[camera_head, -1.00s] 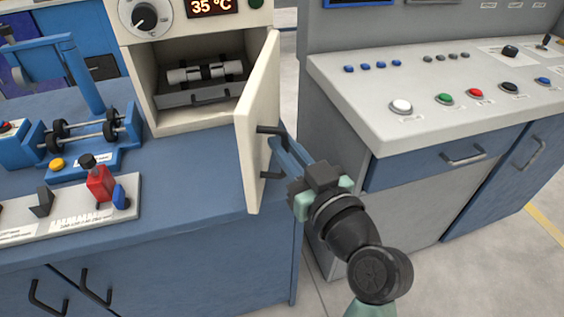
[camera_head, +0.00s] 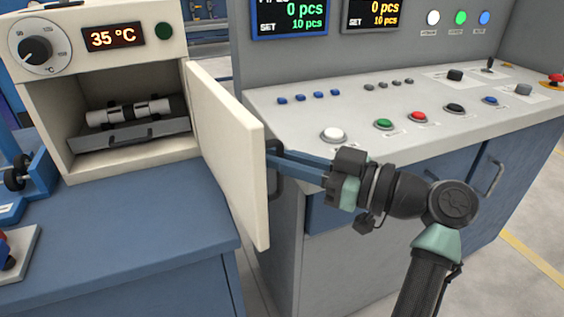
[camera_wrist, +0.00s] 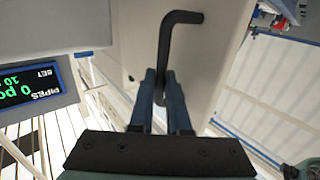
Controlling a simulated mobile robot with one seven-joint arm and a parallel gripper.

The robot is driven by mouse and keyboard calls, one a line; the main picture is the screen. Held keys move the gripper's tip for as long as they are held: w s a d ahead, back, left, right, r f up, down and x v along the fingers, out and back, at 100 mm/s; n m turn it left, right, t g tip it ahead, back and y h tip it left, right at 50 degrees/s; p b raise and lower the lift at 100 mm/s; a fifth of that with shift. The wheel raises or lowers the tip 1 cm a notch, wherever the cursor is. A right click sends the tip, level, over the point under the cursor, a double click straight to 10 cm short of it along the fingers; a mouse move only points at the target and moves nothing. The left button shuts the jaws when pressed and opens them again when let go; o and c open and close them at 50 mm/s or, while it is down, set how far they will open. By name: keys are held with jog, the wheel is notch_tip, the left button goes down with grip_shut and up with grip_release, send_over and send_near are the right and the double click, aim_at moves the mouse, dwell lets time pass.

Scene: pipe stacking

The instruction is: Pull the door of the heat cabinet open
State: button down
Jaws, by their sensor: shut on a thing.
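The heat cabinet (camera_head: 125,178) is cream, with a dial and a 35 °C display, at the left in the head view. Its door (camera_head: 225,145) stands open, swung out to the right, hinged at the cabinet's right side. My gripper (camera_head: 272,160) is at the door's outer face, its blue fingers shut on the black door handle (camera_head: 276,183). In the wrist view the fingers (camera_wrist: 160,90) close around the straight bar of the handle (camera_wrist: 164,60). A tray (camera_head: 130,135) holding a pipe assembly (camera_head: 128,111) is visible inside the cabinet.
A grey control console (camera_head: 400,120) with buttons and two displays stands just right of the door, behind my arm. The blue bench top (camera_head: 130,225) in front of the cabinet is clear. A fixture with black rollers (camera_head: 18,172) is at the left edge.

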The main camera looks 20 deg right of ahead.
jog(key=shift+w+a+r, duration=0.1)
jog(key=shift+a, duration=0.1)
jog(key=c, duration=0.9)
grip_release()
jog(key=shift+d, duration=0.15)
jog(key=p+v, duration=0.1)
jog(key=v, duration=1.1)
jog(key=shift+s+d, duration=0.25)
jog(key=shift+s, duration=0.1)
